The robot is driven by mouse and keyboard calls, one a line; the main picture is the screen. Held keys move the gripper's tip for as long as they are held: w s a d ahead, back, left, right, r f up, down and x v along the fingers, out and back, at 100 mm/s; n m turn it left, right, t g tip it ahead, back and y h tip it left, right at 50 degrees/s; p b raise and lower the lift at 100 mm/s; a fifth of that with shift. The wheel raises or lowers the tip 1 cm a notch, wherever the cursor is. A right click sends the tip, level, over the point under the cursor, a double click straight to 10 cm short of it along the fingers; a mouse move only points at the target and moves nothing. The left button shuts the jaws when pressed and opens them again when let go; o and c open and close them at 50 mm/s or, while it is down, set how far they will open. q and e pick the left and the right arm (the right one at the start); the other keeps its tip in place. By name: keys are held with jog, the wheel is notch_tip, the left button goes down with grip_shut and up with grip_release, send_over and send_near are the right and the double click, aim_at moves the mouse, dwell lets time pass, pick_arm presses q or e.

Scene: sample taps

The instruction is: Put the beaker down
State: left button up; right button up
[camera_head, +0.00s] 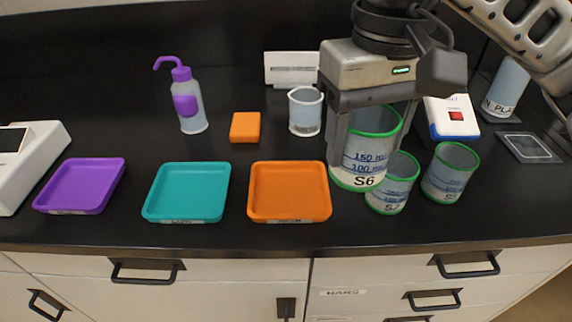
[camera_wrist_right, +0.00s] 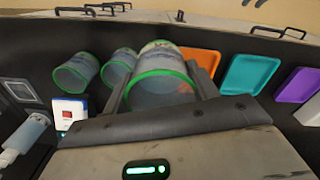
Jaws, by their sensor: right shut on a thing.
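My right gripper (camera_head: 371,150) is shut on a clear beaker (camera_head: 362,166) with a green rim, green base and the label S6. The beaker is upright and looks larger than its neighbours, as if held above the black counter; the gap under it is hard to judge. In the right wrist view the beaker (camera_wrist_right: 160,88) sits between both fingers. Two similar green-rimmed beakers stand just right of it: a nearer one (camera_head: 392,188), partly hidden by the held beaker, and another (camera_head: 450,173) farther right. My left gripper is not in view.
Orange (camera_head: 324,215), teal (camera_head: 160,215) and purple (camera_head: 50,207) trays line the front, looking empty. Behind are a small beaker (camera_head: 305,115), an orange block (camera_head: 245,127) and a wash bottle (camera_head: 190,110). A white device with a red button (camera_head: 451,116) stands behind the right beakers.

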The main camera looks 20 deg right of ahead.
jog(key=w+a+f+p, duration=0.1)
jog(key=w+a+f, duration=0.1)
jog(key=w+f, duration=0.1)
jog(key=w+a+f+p, duration=0.1)
jog(key=w+a+f, duration=0.1)
jog(key=w+f, duration=0.1)
jog(key=w+a+f, duration=0.2)
jog(key=w+f, duration=0.1)
jog(key=f, duration=0.1)
jog(key=shift+w+f+p, duration=0.15)
jog(key=shift+f+p, duration=0.2)
jog(key=shift+p, duration=0.05)
jog(key=shift+f, duration=0.5)
jog(key=shift+f+b, duration=0.25)
jog(key=shift+b, duration=0.1)
jog(key=o, duration=1)
jog(key=shift+r, duration=0.1)
jog(key=shift+o, duration=0.2)
jog(key=shift+r+p, duration=0.15)
jog(key=shift+p, duration=0.15)
pick_arm(q)
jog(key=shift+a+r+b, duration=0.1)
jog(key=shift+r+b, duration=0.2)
jog(key=shift+b, duration=0.4)
pick_arm(e)
notch_tip(320, 180, up, 12)
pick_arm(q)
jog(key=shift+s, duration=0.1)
